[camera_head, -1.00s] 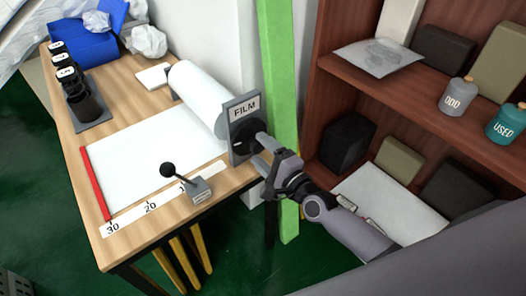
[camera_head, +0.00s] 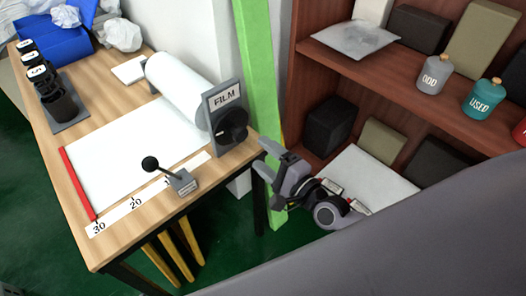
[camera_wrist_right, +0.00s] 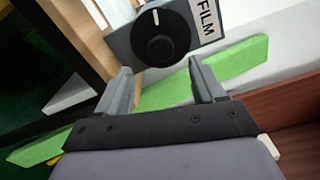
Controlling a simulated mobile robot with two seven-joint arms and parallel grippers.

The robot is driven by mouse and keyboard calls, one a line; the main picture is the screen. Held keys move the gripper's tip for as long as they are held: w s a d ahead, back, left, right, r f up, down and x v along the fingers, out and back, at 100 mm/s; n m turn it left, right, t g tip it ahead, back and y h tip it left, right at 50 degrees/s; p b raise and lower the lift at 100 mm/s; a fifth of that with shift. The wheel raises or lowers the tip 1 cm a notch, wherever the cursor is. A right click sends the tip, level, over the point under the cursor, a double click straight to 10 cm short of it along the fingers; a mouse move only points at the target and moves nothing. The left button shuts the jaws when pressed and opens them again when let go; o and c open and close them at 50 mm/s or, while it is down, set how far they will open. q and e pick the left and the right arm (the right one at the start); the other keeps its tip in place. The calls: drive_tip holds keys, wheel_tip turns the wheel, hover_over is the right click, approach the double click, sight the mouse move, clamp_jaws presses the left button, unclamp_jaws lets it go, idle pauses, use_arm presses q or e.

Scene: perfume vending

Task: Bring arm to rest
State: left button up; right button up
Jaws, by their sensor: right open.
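My right gripper (camera_head: 262,158) is open and empty in the head view, just right of the table's right edge and in front of the green post. In the right wrist view its two fingers (camera_wrist_right: 160,82) stand apart with nothing between them. The black knob (camera_head: 232,126) on the grey FILM plate (camera_head: 223,97) is apart from the fingers. The knob (camera_wrist_right: 159,38) also shows beyond the fingertips in the right wrist view. My left gripper is not in view.
The wooden table (camera_head: 110,75) holds a white film roll (camera_head: 180,85), a black-knobbed lever (camera_head: 183,181) and dark cups (camera_head: 58,104). The green post (camera_head: 259,60) stands beside it. A brown shelf (camera_head: 400,75) with a grey ODD jar (camera_head: 434,74) and teal USED jar (camera_head: 482,98) is at right.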

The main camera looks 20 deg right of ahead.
drive_tip(key=s+d+f+n+g+h+p, duration=0.1)
drive_tip(key=s+f+n+g+h+p, duration=0.1)
drive_tip(key=s+n, duration=0.6)
drive_tip(key=s+d+f+n+g+h+p, duration=0.1)
drive_tip(key=s+f+n+g+h+p, duration=0.1)
drive_tip(key=s+f+n+g, duration=0.2)
drive_tip(key=s+f+n, duration=0.3)
drive_tip(key=s+n, duration=0.1)
drive_tip(key=n, duration=0.3)
drive_tip(key=shift+s+g, duration=0.25)
drive_tip(key=shift+g, duration=0.05)
